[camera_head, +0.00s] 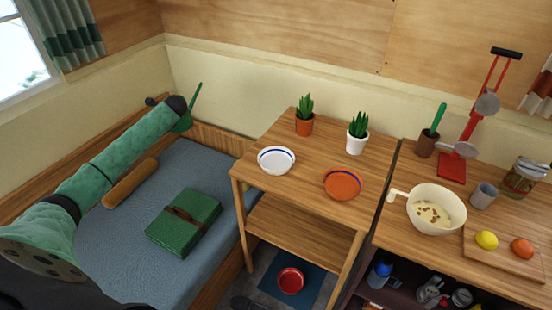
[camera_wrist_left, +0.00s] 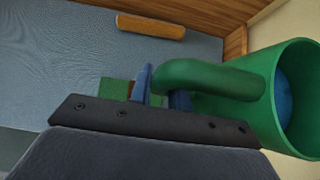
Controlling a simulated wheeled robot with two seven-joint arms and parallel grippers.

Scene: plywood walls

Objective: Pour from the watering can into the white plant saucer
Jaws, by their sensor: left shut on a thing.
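The green watering can (camera_head: 183,124) is at the end of my left arm, over the far part of the blue mattress, partly hidden behind the arm. Its thin spout points up and right. In the left wrist view the can (camera_wrist_left: 245,112) shows its curved handle and open mouth, with blue water inside. My left gripper (camera_wrist_left: 163,92) is shut on the handle. The white plant saucer (camera_head: 276,165), with a blue band inside, stands on the left of the small wooden table, to the right of the can and apart from it. My right gripper is out of view.
The table (camera_head: 305,195) also holds a terracotta saucer (camera_head: 342,194) and two potted plants, one in terracotta (camera_head: 304,127), one in white (camera_head: 356,145). A green folded bundle (camera_head: 183,222) and a brown roll (camera_head: 130,184) lie on the mattress (camera_head: 200,168). A counter with a bowl (camera_head: 448,200) stands right.

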